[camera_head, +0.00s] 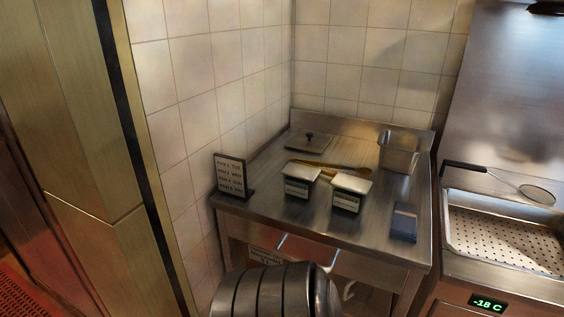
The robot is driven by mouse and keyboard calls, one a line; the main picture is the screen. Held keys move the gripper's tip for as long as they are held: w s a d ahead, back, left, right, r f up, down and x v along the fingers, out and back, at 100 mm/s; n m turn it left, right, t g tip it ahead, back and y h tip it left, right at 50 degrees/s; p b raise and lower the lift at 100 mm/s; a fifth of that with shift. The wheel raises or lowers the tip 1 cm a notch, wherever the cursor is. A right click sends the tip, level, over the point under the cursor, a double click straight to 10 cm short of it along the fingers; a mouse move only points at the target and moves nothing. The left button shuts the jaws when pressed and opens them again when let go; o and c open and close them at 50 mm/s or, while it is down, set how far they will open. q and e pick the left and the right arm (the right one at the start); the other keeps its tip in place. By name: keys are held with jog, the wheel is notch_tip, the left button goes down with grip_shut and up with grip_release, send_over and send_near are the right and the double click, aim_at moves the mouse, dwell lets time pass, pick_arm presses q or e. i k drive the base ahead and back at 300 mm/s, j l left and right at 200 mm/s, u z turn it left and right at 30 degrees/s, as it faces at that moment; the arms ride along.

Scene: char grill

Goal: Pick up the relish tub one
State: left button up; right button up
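Two small tubs with pale lids and dark labelled fronts stand side by side on the steel table (260,215). The left tub (297,188) and the right tub (345,203) look alike. The label text is too small to read, so I cannot tell which is relish tub one. Both stand upright with clear table in front of them. Neither of my grippers is in view.
A menu-like sign (230,174) stands at the table's left edge. A wooden utensil (335,167) and a flat lid with a knob (309,142) lie behind the tubs. A fryer-like basin (505,240) adjoins.

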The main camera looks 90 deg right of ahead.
aim_at(300, 182)
jog(key=z, duration=2.9)
